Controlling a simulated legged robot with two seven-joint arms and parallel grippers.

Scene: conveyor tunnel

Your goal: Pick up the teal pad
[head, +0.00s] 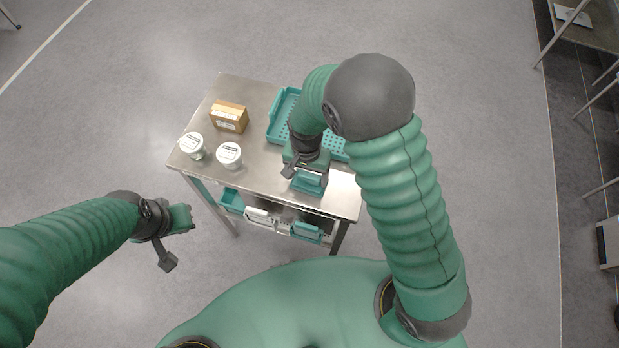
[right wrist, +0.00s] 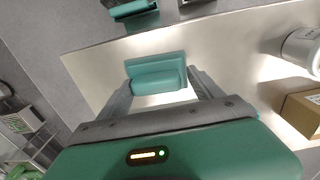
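The teal pad (head: 309,184) lies on the steel table near its front edge, under my right gripper (head: 306,172). In the right wrist view the pad (right wrist: 155,66) shows a flat plate with a rounded grip along its near side. My right gripper's two fingers (right wrist: 161,82) are apart, one at each side of the rounded grip. I cannot tell whether either finger touches it. My left gripper (head: 186,218) hangs left of the table, away from the pad; its finger opening is not clear.
A teal perforated tray (head: 284,103) lies behind my right arm, partly hidden. A cardboard box (head: 229,117) and two white jars (head: 229,155) (head: 192,145) stand on the table's left part. Teal and white bins (head: 257,216) sit on the lower shelf. The floor around is clear.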

